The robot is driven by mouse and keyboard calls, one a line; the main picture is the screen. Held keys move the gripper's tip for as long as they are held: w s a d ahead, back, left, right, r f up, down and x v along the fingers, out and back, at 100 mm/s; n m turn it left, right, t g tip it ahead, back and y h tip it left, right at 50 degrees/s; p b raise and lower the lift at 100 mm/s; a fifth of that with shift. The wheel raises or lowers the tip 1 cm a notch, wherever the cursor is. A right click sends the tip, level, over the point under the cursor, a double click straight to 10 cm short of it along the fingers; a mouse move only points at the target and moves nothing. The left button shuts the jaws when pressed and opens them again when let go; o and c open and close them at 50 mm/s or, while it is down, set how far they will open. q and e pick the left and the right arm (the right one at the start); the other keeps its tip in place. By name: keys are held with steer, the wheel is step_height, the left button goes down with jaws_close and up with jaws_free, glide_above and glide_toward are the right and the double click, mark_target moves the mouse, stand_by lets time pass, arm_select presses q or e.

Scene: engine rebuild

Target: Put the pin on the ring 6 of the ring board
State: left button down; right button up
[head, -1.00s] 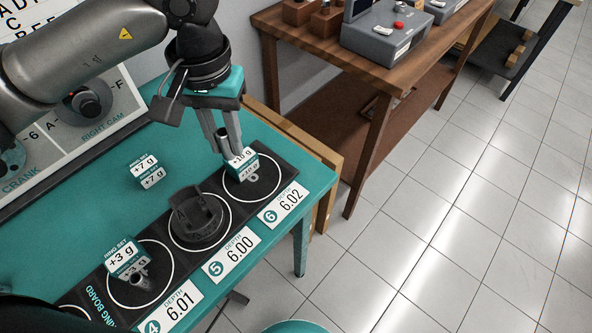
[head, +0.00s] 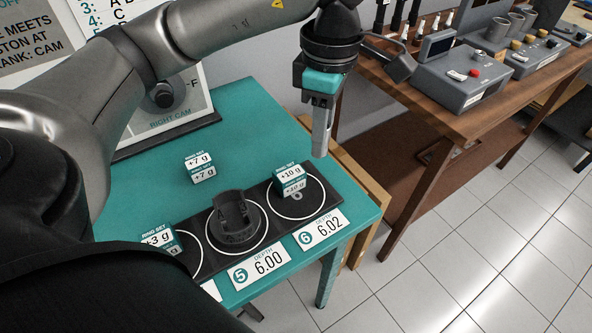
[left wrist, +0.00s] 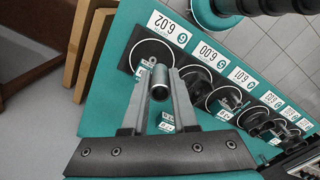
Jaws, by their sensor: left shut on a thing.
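My left gripper (head: 321,128) is shut on the pin (head: 320,142), a small grey metal cylinder that points down from the fingertips. In the left wrist view, the pin (left wrist: 160,79) sits between the two fingers. The ring board (head: 258,258) is a dark strip on the teal table. Its ring 6 (head: 309,206), a white circle marked 6.02, is at the right end. A small +10 g block (head: 291,180) shows at ring 6. In the head view, the gripper holds the pin above the table's far right side, apart from the board. My right gripper is not in view.
A dark piston-like part (head: 237,222) stands on ring 5. A +7 g block (head: 200,167) and a +3 g block (head: 160,240) also show. A wooden bench (head: 440,100) with grey boxes stands at the back right.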

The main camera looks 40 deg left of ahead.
arm_select(q)
steer(key=n, duration=0.4)
steer(key=shift+w+a+r, duration=0.1)
steer(key=shift+a+r, duration=0.2)
steer(key=shift+a, duration=0.05)
steer(key=n, duration=0.4)
steer(key=n+b, duration=0.5)
steer(key=n, duration=0.5)
glide_above(305, 206)
step_height(305, 206, down, 14)
steer(key=shift+r, duration=0.25)
steer(key=shift+f, duration=0.5)
step_height(305, 206, down, 4)
steer(key=shift+r+b, duration=0.25)
steer(key=shift+b, duration=0.4)
steer(key=shift+f, duration=0.3)
steer(key=c, duration=0.9)
jaws_free()
steer(key=shift+o, duration=1)
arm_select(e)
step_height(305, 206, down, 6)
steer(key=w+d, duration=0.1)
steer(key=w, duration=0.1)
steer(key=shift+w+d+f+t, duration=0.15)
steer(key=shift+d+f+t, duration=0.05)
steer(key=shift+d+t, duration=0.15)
